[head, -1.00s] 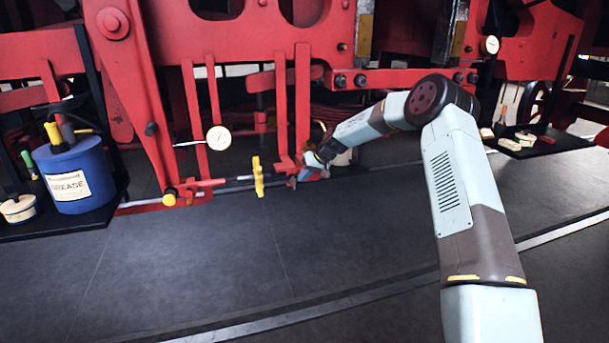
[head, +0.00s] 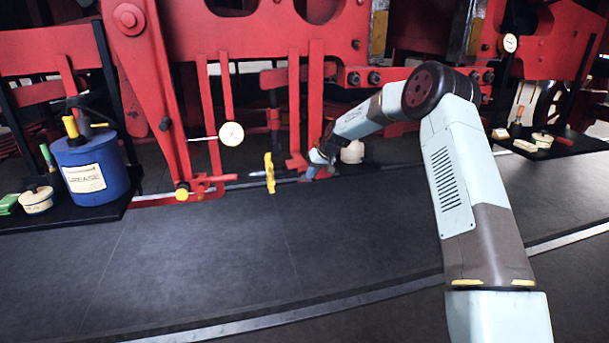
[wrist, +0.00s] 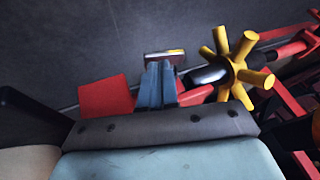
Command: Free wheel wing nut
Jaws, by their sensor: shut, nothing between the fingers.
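The wheel wing nut is a yellow hub with several stubby spokes (wrist: 238,65), on a rod in the wrist view. In the head view it shows edge-on as a narrow yellow piece (head: 269,172), low in front of the red frame. My gripper (head: 309,174) is just to its right, low by the red upright. In the wrist view my gripper (wrist: 162,82) is shut and empty, to the left of the wheel. A gap shows between the fingers and the spokes. The far end of the rod is partly hidden.
Red uprights and rods (head: 300,100) stand close around my gripper. A dial gauge (head: 231,134) is at upper left of the wheel. A blue grease can (head: 92,168) stands on a black tray at left. The dark floor (head: 220,260) in front is clear.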

